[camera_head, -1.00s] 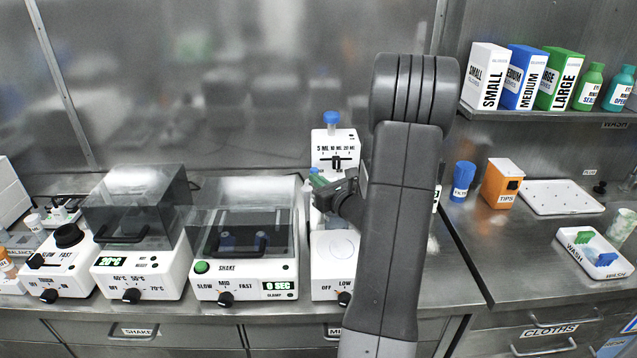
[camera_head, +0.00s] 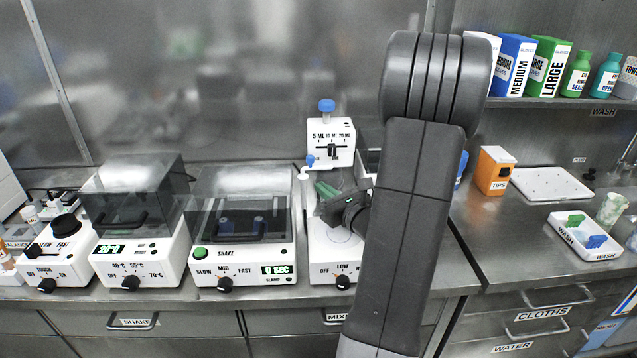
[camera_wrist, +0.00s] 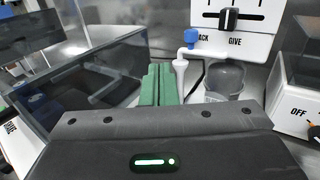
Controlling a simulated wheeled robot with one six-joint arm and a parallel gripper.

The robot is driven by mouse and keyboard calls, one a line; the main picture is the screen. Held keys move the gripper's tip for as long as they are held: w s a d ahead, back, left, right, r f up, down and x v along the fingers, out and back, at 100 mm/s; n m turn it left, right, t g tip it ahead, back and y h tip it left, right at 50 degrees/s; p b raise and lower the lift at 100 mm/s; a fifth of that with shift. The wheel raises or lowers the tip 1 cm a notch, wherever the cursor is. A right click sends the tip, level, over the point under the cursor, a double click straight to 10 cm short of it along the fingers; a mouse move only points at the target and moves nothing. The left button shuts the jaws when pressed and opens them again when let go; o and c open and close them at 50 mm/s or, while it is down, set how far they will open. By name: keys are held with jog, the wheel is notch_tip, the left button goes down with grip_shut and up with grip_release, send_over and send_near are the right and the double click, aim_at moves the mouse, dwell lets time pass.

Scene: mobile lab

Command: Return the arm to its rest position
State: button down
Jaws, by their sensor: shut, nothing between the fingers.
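My gripper (camera_head: 326,189) is at the dispenser with the blue cap, in front of its column and partly behind my own arm link. Its green fingers (camera_wrist: 157,85) are closed together and hold nothing in the wrist view. The white dispenser (camera_head: 331,143) carries a slider marked 5, 10 and 20 ML. In the wrist view its blue valve (camera_wrist: 191,37) and white nozzle are just right of the fingers, and a grey translucent cup (camera_wrist: 224,78) stands beyond them. I cannot tell whether the fingers touch the nozzle.
The shaker (camera_head: 243,255) with a clear lid stands left of my gripper, with a heater (camera_head: 139,246) farther left. On the right are the orange tips box (camera_head: 494,171), a white tray (camera_head: 551,184) and the wash tray (camera_head: 584,252). A shelf (camera_head: 560,101) with glove boxes hangs above.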

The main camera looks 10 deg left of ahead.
jog(key=shift+s+d, duration=0.35)
jog(key=shift+s, duration=0.35)
jog(key=shift+s+d, duration=0.35)
jog(key=shift+s, duration=0.35)
